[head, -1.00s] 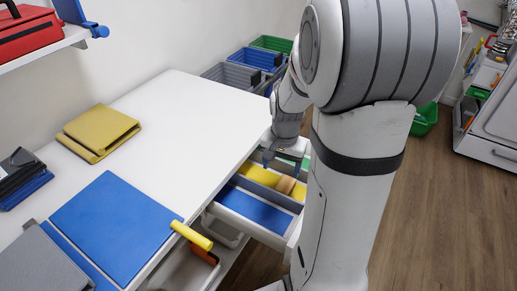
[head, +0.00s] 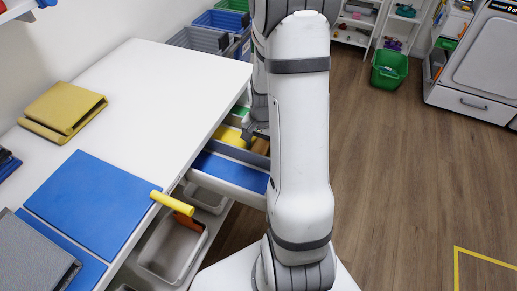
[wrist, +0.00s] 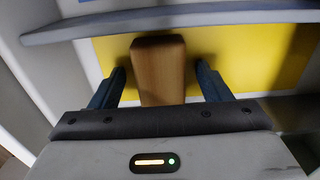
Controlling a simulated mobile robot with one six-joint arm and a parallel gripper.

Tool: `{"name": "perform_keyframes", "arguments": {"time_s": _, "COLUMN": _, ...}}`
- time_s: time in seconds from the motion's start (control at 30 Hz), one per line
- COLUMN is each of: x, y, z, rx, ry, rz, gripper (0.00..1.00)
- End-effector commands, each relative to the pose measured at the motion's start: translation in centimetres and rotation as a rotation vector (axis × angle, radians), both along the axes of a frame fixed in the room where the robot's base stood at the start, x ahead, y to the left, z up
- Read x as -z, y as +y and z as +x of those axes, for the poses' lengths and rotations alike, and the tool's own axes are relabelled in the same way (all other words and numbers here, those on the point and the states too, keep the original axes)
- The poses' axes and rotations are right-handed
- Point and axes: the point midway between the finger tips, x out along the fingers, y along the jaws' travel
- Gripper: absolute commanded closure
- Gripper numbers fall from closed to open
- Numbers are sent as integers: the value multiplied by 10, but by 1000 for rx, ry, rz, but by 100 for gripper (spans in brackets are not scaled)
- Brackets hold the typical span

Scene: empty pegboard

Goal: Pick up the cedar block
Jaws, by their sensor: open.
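The cedar block (wrist: 158,65) is a brown wooden block lying on the yellow floor of an open drawer compartment. In the head view only a bit of the block (head: 261,145) shows beside my arm. My gripper (wrist: 160,82) is open, with its two blue fingers on the left and right sides of the block. Gaps show between the fingers and the block. The near end of the block is hidden behind the gripper's body. In the head view my gripper (head: 256,134) is partly hidden by my arm.
A grey divider (head: 236,153) separates the yellow compartment from a blue one (head: 230,170). The white table (head: 170,85) stands left of the drawer. A yellow-handled tool (head: 172,203) sticks out over its edge. Grey bins (head: 175,250) sit below. Floor is open on the right.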

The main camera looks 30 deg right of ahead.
Motion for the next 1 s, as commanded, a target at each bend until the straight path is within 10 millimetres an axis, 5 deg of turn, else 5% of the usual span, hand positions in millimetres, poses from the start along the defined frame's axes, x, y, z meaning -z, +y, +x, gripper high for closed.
{"name": "perform_keyframes", "arguments": {"time_s": 0.13, "x": 0, "y": 0, "z": 0, "rx": 0, "ry": 0, "rz": 0, "gripper": 30}}
{"name": "perform_keyframes", "arguments": {"time_s": 0.7, "x": -1, "y": -1, "z": 0, "rx": 1, "ry": 0, "rz": 0, "gripper": 77}}
{"name": "perform_keyframes", "arguments": {"time_s": 1.0, "x": -5, "y": -1, "z": 0, "rx": 2, "ry": -1, "rz": 0, "gripper": 78}}
